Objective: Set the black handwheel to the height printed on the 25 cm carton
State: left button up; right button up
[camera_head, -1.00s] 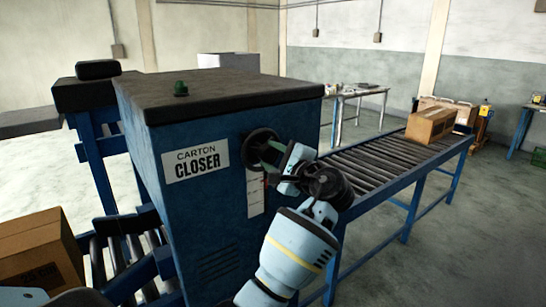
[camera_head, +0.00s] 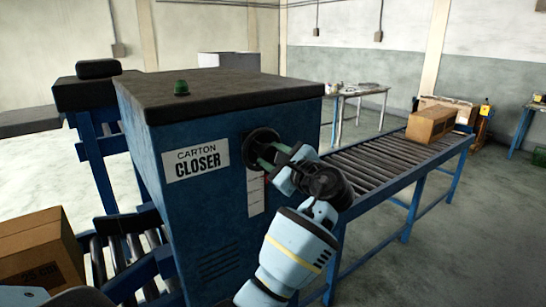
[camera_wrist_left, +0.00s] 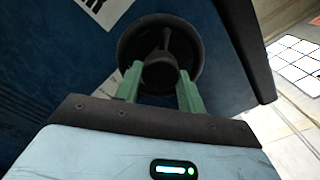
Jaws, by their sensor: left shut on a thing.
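The black handwheel (camera_head: 259,138) is on the side of the blue carton closer (camera_head: 170,120). My left gripper (camera_head: 268,157) is at the wheel, its green fingers shut on it. In the left wrist view the fingers (camera_wrist_left: 160,88) sit either side of the dark hub of the handwheel (camera_wrist_left: 135,48). A white scale strip (camera_head: 256,194) runs below the wheel, partly hidden by my gripper; its marks are too small to read. The carton with dark print reading about 25 cm (camera_head: 40,250) is at the lower left. My right gripper is not in view.
A roller conveyor (camera_head: 400,160) runs to the right of the machine with another carton (camera_head: 430,124) at its far end. Rollers (camera_head: 120,250) also lie at the left. A green button (camera_head: 182,88) sits on the machine's top. A table stands behind.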

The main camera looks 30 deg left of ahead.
pick_arm(q)
jog(key=o, duration=1)
jog(key=shift+d, duration=0.1)
jog(key=v, duration=0.7)
jog(key=shift+s+d, duration=0.2)
jog(key=shift+d, duration=0.1)
jog(key=shift+f, duration=0.1)
